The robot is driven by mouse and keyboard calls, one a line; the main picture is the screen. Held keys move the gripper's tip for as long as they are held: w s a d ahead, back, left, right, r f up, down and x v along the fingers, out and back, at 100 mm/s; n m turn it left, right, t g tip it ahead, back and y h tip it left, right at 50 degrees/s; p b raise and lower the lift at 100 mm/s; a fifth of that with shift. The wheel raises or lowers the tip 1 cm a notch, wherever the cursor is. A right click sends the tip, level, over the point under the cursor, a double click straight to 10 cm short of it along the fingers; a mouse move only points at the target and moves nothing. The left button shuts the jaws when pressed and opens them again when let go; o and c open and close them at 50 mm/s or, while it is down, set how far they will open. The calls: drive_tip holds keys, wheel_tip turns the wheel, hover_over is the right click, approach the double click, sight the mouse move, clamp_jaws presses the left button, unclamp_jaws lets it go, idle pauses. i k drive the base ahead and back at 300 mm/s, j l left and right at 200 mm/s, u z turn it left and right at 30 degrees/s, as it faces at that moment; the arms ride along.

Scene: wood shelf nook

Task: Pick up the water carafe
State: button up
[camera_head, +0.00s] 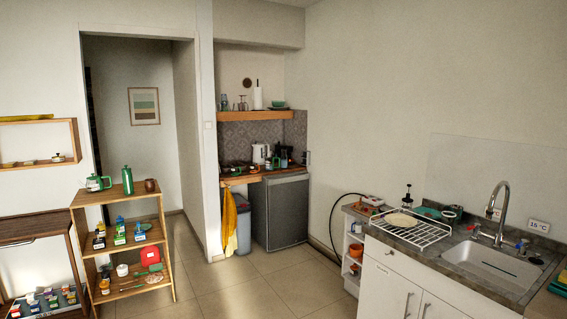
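A tall green vessel (127,180) stands upright on the top board of the wooden shelf unit (118,194) at the left. It may be the water carafe, but it is too small to tell for sure. A green teapot-like pot (96,183) stands to its left, and a small brown pot (150,185) to its right. A white kettle-like jug (260,153) stands on the far counter in the nook. My gripper is not in view.
Lower boards of the shelf unit hold small jars, a red item (150,256) and a white cup (122,270). The tiled floor (255,290) in the middle is clear. A sink counter with a white dish rack (410,232) stands at right. A dark wooden table (30,228) is at far left.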

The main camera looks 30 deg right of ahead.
sight(284, 158)
drive_tip(key=i+l+z, duration=0.45)
drive_tip(key=i+z, duration=0.65)
drive_tip(key=i, duration=4.1)
drive_tip(key=i+u, duration=0.25)
drive_tip(key=i, duration=0.2)
drive_tip(key=i+l+u, duration=0.25)
drive_tip(key=i, duration=0.2)
drive_tip(key=i+l+u, duration=0.2)
drive_tip(key=i, duration=0.2)
drive_tip(key=i+l+u, duration=0.9)
drive_tip(key=k+j, duration=0.05)
drive_tip(key=j, duration=0.05)
